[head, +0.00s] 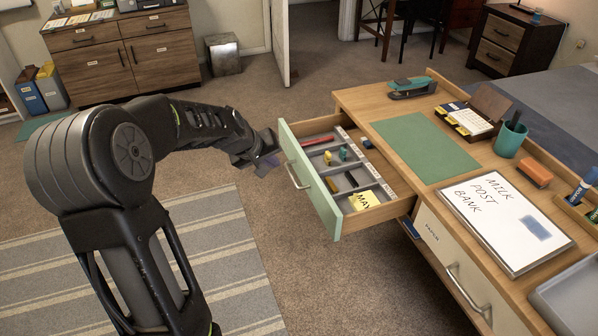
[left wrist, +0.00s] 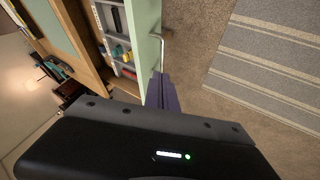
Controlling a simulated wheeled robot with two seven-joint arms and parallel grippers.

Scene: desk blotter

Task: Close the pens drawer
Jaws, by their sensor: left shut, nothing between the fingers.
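The open drawer (head: 310,190) has a pale green front with a silver bar handle (head: 297,174) and sticks out from the desk's left side. Inside it a grey divided tray holds a red pen, small blocks and a yellow note. My left gripper (head: 268,160) is shut and empty, close to the outer face of the drawer front near its far end. In the left wrist view the fingers (left wrist: 164,92) show beside the green drawer front (left wrist: 146,45) and near the handle. I cannot tell whether they touch. My right gripper is not in view.
The desk top holds a green blotter (head: 424,146), a stapler (head: 411,88), a whiteboard (head: 506,223), a teal pen cup (head: 510,139) and a grey tray (head: 575,298). A second drawer (head: 455,270) below the whiteboard appears shut. Open carpet lies left of the green drawer.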

